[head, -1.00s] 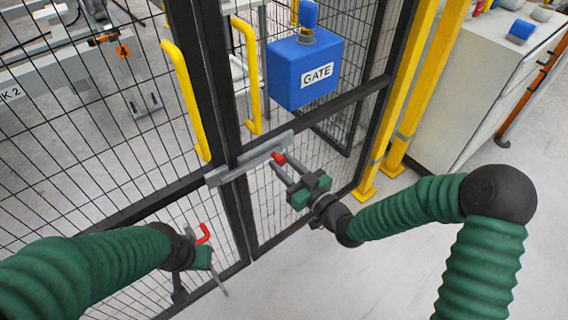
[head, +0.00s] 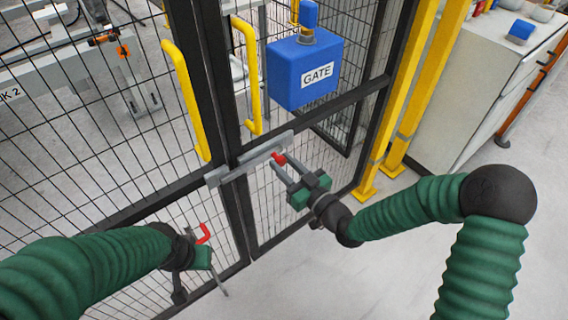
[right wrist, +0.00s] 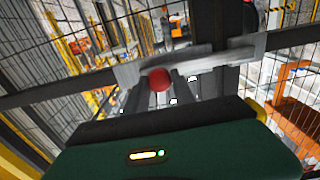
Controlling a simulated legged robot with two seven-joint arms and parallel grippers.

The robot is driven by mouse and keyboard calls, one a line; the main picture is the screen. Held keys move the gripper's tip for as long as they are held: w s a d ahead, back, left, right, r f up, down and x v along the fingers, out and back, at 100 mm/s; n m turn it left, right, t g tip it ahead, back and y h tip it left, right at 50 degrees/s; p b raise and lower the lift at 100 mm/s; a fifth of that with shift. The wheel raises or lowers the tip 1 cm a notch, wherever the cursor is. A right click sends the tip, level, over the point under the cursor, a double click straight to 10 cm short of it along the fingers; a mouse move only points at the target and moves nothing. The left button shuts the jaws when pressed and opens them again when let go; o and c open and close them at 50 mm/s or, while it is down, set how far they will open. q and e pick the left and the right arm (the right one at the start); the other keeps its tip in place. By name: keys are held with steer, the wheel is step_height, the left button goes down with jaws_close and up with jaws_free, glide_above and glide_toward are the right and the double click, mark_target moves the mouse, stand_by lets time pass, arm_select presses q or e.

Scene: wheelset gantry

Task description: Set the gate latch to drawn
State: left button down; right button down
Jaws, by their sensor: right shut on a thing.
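The gate latch is a grey sliding bar (head: 236,171) lying across the meeting posts of two mesh gate panels. Its red knob (head: 278,158) sits toward the right end of the bar. The knob also shows as a red ball in the right wrist view (right wrist: 159,79). My right gripper (head: 282,167) is shut on the red knob, its fingers reaching to it from the lower right. My left gripper (head: 213,277) hangs low in front of the left panel, away from the latch; its finger opening is unclear. A red lever (head: 204,233) shows beside it.
Two yellow handles (head: 186,100) (head: 246,75) stand upright above the latch. A blue box marked GATE (head: 305,72) hangs on the right panel. Yellow posts (head: 405,100) and a pale cabinet (head: 468,75) stand at right. Open floor lies at lower right.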

steer(key=w+d, duration=0.3)
steer(key=d, duration=0.2)
steer(key=shift+w+p, duration=0.3)
steer(key=shift+w, duration=0.1)
steer(key=shift+d, duration=0.1)
steer(key=c, duration=1.3)
jaws_free()
steer(key=shift+o, duration=1.1)
steer(key=shift+w+d, duration=0.1)
steer(key=shift+d, duration=0.05)
